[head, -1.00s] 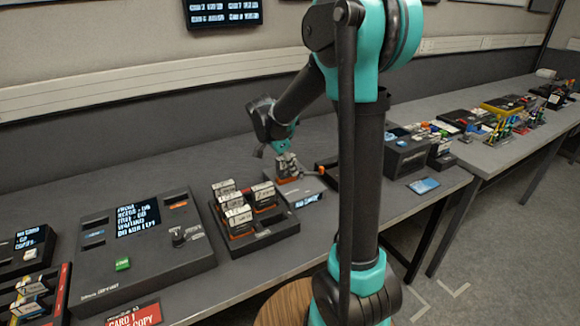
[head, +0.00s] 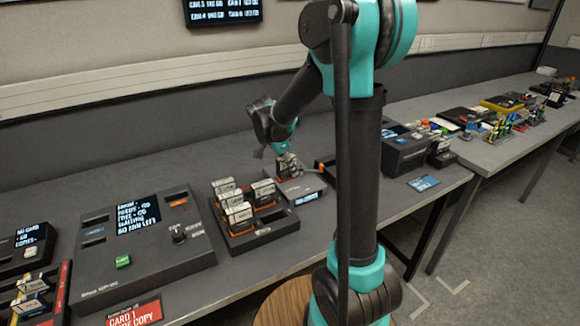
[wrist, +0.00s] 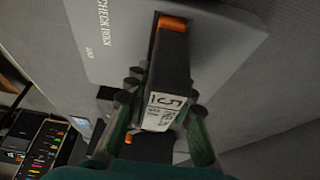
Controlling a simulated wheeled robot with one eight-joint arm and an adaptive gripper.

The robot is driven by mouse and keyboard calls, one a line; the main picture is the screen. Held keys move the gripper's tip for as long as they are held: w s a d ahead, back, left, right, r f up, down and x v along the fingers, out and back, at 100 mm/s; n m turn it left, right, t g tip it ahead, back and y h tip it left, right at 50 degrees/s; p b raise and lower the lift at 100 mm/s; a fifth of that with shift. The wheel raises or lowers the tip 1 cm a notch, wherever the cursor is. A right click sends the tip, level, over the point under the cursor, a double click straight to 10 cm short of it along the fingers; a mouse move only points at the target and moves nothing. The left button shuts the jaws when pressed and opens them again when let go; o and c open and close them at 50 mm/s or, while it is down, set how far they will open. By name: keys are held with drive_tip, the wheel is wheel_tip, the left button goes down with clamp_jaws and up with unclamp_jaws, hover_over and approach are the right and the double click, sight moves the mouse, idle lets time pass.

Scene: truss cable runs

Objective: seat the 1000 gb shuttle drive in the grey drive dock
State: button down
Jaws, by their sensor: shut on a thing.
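My gripper (head: 288,160) is over the grey dock (head: 306,187) beside the drive rack. In the wrist view my gripper (wrist: 162,92) is shut on a dark drive (wrist: 172,62) with a white label and an orange end. The label is turned and only partly readable, so I cannot confirm its capacity. The dock's light grey top (wrist: 112,48) shows behind the drive, with printed lettering. The drive's orange end is at the dock's top; whether it is in the slot, and how deep, I cannot tell. In the head view the drive is small and partly hidden by the fingers.
A black rack (head: 262,238) with several white-labelled drives stands left of the dock. A dark copy console (head: 150,262) with a screen and green button is farther left. A dark box unit (head: 405,150) stands to the right, past my arm. A blue-screened card (head: 424,183) lies near the table edge.

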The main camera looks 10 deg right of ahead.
sight(294, 156)
drive_tip(key=c, duration=0.9)
unclamp_jaws()
drive_tip(key=shift+r, duration=3.75)
drive_tip(key=shift+s, duration=0.1)
